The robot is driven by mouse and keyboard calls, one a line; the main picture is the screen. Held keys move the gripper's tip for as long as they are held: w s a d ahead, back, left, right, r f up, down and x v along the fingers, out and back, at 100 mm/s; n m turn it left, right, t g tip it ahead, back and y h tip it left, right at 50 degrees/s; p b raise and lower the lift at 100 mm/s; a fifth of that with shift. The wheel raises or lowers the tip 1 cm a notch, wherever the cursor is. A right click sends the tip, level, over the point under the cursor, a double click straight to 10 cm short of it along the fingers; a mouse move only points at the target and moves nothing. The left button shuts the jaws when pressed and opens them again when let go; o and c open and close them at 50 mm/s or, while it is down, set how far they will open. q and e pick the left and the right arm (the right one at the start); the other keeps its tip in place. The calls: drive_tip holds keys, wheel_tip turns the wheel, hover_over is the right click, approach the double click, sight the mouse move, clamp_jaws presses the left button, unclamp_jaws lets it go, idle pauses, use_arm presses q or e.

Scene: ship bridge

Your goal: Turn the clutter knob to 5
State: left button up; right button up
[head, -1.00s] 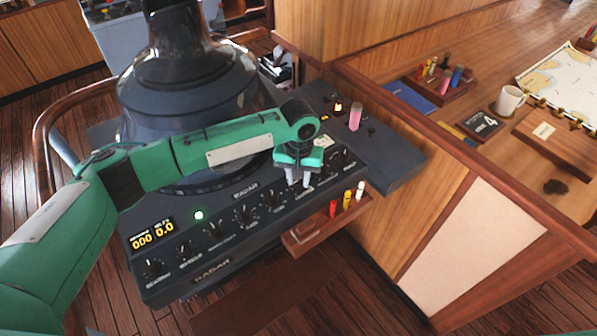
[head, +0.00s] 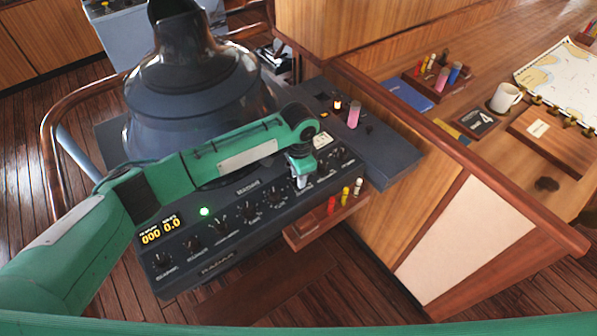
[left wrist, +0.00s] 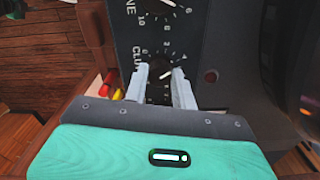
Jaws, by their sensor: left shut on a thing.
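The clutter knob (left wrist: 162,70) is a black knob on the dark radar panel (head: 200,270), beside a partly covered label beginning "CLU". In the head view my left gripper (head: 300,178) reaches down onto the right part of the knob row and hides the knob. My right gripper is not in view.
Other black knobs (head: 220,235) line the panel, with a lit display (head: 160,231) and green lamp (head: 204,211) at the left. Another dial (left wrist: 168,4) is close by in the wrist view. A wooden pen rack (head: 305,236) juts out below the panel.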

use_arm(q)
drive_tip(key=m, duration=0.2)
drive_tip(key=shift+r+m, duration=0.15)
drive_tip(key=shift+m, duration=0.15)
drive_tip(key=shift+d+m+p, duration=0.1)
drive_tip(key=shift+m+p, duration=0.2)
drive_tip(key=shift+m, duration=1.6)
drive_tip(key=o, duration=1)
